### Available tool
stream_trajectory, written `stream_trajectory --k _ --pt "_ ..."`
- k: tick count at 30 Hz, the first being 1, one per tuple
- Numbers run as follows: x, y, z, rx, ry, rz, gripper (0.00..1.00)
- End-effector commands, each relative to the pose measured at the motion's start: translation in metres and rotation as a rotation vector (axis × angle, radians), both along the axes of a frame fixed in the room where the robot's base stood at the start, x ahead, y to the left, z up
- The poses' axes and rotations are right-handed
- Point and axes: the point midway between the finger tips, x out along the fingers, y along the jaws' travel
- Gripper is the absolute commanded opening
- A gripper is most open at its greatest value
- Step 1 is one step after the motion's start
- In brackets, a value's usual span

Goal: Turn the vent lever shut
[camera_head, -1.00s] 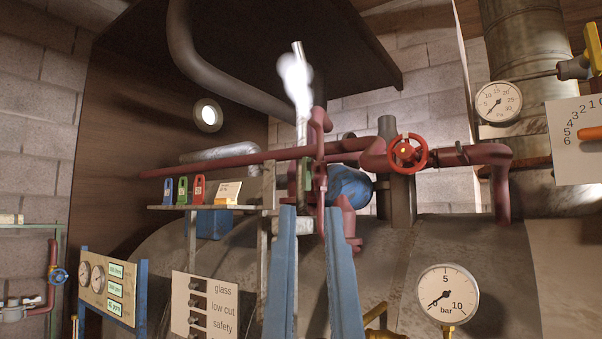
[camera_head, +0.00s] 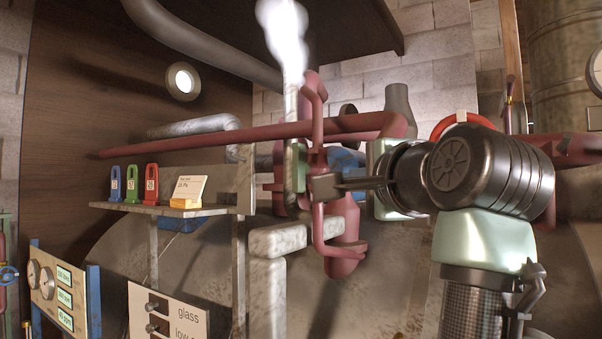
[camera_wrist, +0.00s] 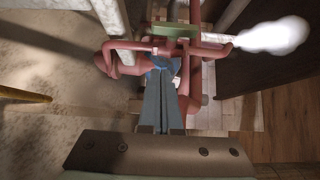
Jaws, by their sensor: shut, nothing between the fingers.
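A vent pipe (camera_head: 290,115) stands upright in the head view, with white steam (camera_head: 284,38) coming from its top; the steam shows at right in the wrist view (camera_wrist: 272,36). A green piece (camera_head: 298,168) sits beside the pipe and appears as a green bar in the wrist view (camera_wrist: 175,30). Bent red bars (camera_head: 313,110) stand next to it; I cannot tell which part is the vent lever. My gripper (camera_head: 325,186) reaches in from the right, fingers shut and empty, at the red bars. In the wrist view its fingertips (camera_wrist: 162,72) are close to the red metalwork; contact is unclear.
A shelf (camera_head: 235,198) at left holds blue, green and red tags (camera_head: 133,184) and a card (camera_head: 190,190). A long red pipe (camera_head: 220,140) crosses behind. A pale post (camera_head: 268,280) stands below my fingers. A red handwheel (camera_head: 462,118) is partly hidden behind my arm.

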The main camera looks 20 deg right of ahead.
Motion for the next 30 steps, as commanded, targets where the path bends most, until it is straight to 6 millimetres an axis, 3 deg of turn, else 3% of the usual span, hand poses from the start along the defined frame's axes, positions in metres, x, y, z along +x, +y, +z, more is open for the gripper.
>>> stream_trajectory --k 12,21,30 --pt "0.084 -0.006 0.005 -0.001 0.004 0.002 0.0" --pt "0.107 0.014 0.002 -0.004 0.0 0.001 0.0" --pt "0.11 0.016 0.0 -0.004 -0.001 0.001 0.0"
